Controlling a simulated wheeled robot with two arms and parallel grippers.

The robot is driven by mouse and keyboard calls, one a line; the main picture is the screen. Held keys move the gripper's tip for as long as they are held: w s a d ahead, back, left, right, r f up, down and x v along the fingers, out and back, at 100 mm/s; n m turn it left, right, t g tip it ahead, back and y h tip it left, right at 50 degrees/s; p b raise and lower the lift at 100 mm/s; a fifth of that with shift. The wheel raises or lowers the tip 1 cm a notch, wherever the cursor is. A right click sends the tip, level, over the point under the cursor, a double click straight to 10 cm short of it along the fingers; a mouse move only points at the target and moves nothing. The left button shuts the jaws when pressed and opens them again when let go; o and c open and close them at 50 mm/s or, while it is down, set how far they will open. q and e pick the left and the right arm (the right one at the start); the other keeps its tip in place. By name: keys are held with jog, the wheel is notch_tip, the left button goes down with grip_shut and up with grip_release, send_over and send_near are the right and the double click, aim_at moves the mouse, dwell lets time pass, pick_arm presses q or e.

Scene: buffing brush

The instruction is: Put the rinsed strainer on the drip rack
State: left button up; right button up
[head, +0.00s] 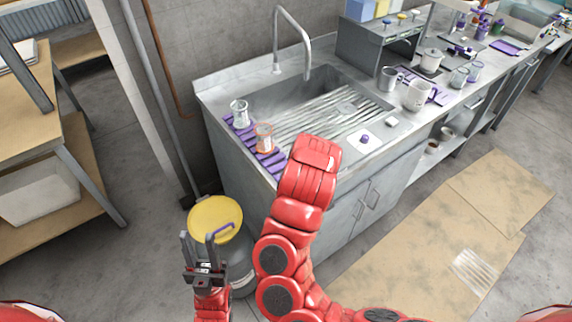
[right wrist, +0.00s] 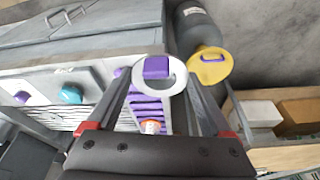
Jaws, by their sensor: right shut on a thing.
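A purple slatted rack (head: 272,160), which I take for the drip rack, lies at the sink counter's left end; it also shows in the right wrist view (right wrist: 148,107). A clear beaker (head: 239,112) and an orange-marked beaker (head: 264,138) stand on it. My red right wrist hides these fingers in the head view. My left gripper (head: 199,246) is open and empty before the yellow-lidded bin.
The sink (head: 318,100) with a ribbed drainer and tall faucet (head: 292,40) is behind my right arm. A grey bin with a yellow lid (head: 215,220) stands on the floor left of the cabinet. Mugs (head: 418,95) stand at the counter's right. Wooden shelving (head: 45,165) is far left.

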jog(key=w, duration=0.2)
jog(key=w+b, duration=0.1)
jog(key=w, duration=0.1)
jog(key=w+f+b, duration=0.1)
jog(key=w, duration=0.1)
jog(key=shift+w+a, duration=0.1)
jog(key=shift+a, duration=0.2)
jog(key=w, duration=0.3)
jog(key=w+p, duration=0.1)
jog(key=w, duration=0.1)
jog(key=shift+w+a, duration=0.1)
jog(key=shift+a, duration=0.3)
notch_tip(320, 180, down, 3)
jog(key=shift+r+p, duration=0.1)
jog(key=shift+p, duration=1.05)
jog(key=shift+w+f, duration=0.1)
jog(key=shift+f, duration=0.35)
jog(key=shift+f, duration=0.1)
jog(key=o, duration=1.1)
jog(key=shift+f, duration=0.1)
